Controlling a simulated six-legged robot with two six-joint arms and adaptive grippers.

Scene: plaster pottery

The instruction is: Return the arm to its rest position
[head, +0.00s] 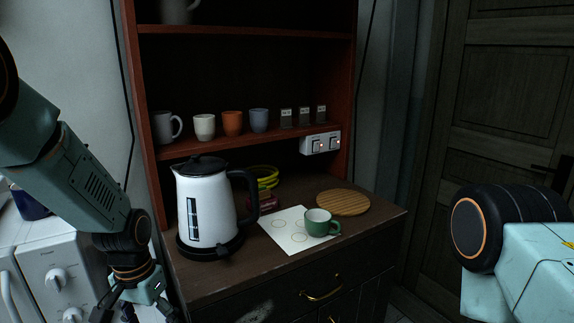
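My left arm comes in from the left edge and hangs down. My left gripper (128,312) is at the bottom left, in front of the white appliance and left of the cabinet. Its fingers are spread apart and partly cut off by the frame's bottom edge, with nothing seen between them. It is apart from the kettle (205,200). Of my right arm only a thick dark joint and a pale teal link show at the right edge. My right gripper is out of view.
A green mug (318,224) stands on a white sheet (284,233) on the cabinet top (215,275), near a round wooden board (343,202). A white appliance (48,268) stands left; a dark door (510,110) is right.

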